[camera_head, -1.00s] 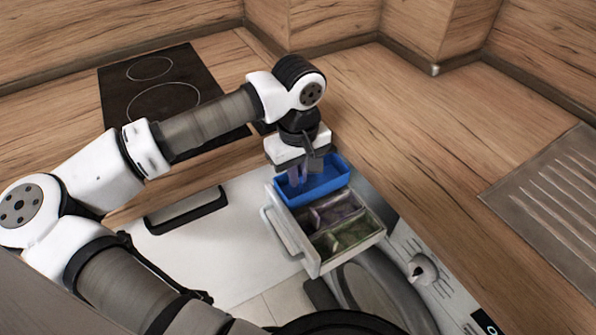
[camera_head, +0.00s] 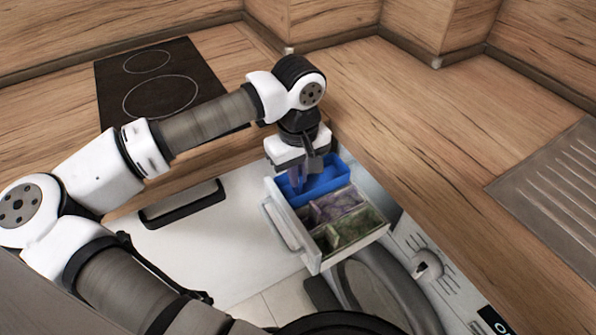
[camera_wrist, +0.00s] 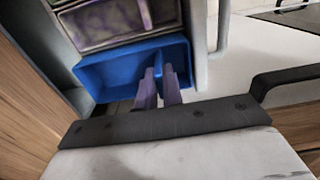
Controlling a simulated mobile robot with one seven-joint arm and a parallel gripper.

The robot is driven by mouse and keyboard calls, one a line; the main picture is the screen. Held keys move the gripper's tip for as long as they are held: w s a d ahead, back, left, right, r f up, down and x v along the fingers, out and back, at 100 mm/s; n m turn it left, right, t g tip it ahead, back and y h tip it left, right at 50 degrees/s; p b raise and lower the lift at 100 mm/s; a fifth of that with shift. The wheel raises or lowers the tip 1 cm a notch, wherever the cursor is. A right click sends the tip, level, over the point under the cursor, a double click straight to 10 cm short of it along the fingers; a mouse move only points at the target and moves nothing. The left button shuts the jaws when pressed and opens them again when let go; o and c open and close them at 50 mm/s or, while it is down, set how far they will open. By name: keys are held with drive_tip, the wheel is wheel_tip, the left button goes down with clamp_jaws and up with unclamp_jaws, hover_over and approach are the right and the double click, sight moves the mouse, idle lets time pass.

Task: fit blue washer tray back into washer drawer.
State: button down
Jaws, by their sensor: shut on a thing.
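The blue washer tray (camera_head: 327,181) is at the back end of the pulled-out white washer drawer (camera_head: 292,226), beside its purple and green compartments. My gripper (camera_head: 299,183) points down at the tray's left side. In the wrist view my gripper (camera_wrist: 160,75) is shut on a thin blue upright part of the tray (camera_wrist: 112,76), with one purple finger on each side of it. The tray looks level and in line with the drawer. Whether its underside rests on the drawer floor is hidden.
The purple compartment (camera_head: 338,203) and green compartment (camera_head: 350,230) fill the drawer's front part. The drawer handle (camera_head: 279,226) runs along its left side. A wooden worktop (camera_head: 420,150) lies behind, with a black hob (camera_head: 160,85) at the left. A knob (camera_head: 428,263) is at the right.

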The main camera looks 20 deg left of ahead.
drive_tip(key=shift+f+b, duration=1.65)
drive_tip(key=c, duration=1.5)
unclamp_jaws()
drive_tip(key=shift+r, duration=0.1)
wheel_tip(320, 180, up, 14)
drive_tip(key=shift+f, duration=0.1)
drive_tip(key=shift+s+f, duration=0.1)
drive_tip(key=shift+s, duration=0.05)
